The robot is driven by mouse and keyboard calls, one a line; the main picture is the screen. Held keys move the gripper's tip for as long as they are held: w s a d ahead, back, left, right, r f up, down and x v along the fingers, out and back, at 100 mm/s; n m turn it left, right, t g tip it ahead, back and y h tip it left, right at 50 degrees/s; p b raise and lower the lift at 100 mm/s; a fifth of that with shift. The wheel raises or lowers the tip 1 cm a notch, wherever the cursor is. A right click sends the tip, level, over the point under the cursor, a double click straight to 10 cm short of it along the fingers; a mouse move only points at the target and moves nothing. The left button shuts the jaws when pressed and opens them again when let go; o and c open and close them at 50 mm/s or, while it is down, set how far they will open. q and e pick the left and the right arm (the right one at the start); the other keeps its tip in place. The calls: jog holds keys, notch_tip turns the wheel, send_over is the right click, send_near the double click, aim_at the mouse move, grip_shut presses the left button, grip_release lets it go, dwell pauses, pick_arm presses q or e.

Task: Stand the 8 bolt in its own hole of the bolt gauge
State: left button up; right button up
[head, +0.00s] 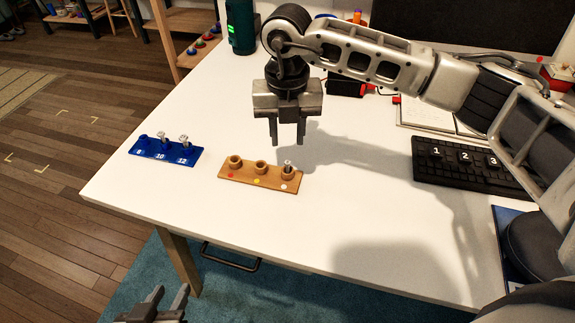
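The blue bolt gauge (166,149) lies on the left of the white table, with collars marked 8, 10 and 12. Silver bolts stand in the 10 collar (161,136) and the 12 collar (183,141); no bolt shows in the 8 collar (143,140). A slim silver bolt (287,165) stands upright in the white-dot cup of a wooden holder (248,178); its size mark is not visible. My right gripper (287,140) is open and empty, fingers down, above and behind that bolt. My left gripper (167,300) is open and empty, low at the table's front left.
A black keyboard (465,165), a notebook (420,115) and a dark red-and-black device (345,88) lie at the right and back. A green canister (240,25) stands at the back edge. The table's front middle is clear.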

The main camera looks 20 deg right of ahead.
aim_at(288, 163)
jog(key=f, duration=0.7)
jog(key=shift+s+f+p, duration=0.15)
jog(key=shift+s+p, duration=0.05)
jog(key=shift+p, duration=0.15)
grip_shut()
